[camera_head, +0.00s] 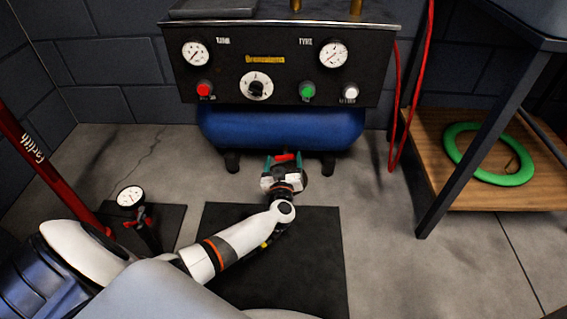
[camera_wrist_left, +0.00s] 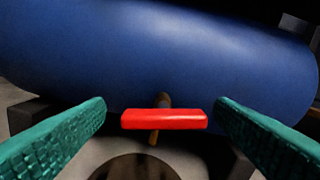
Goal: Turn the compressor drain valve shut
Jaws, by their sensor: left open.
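The compressor has a blue tank (camera_head: 285,128) below a dark control panel (camera_head: 226,68). The drain valve's red handle (camera_head: 285,157) is at the tank's underside, near its middle. In the left wrist view the red handle (camera_wrist_left: 164,119) lies crosswise on a brass-coloured stem (camera_wrist_left: 154,137), under the blue tank (camera_wrist_left: 165,50). My left gripper (camera_head: 284,160) is open, and its green fingers (camera_wrist_left: 160,125) stand on either side of the handle with a gap at each side. The right gripper is not in view.
The panel carries gauges, a dial and buttons above the tank. A dark mat (camera_head: 310,265) lies under my left arm. A tyre gauge pump (camera_head: 131,197) stands at left. A bench with a wooden shelf (camera_head: 425,135) and green ring (camera_head: 453,148) is at right. A red hose (camera_head: 393,140) hangs beside it.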

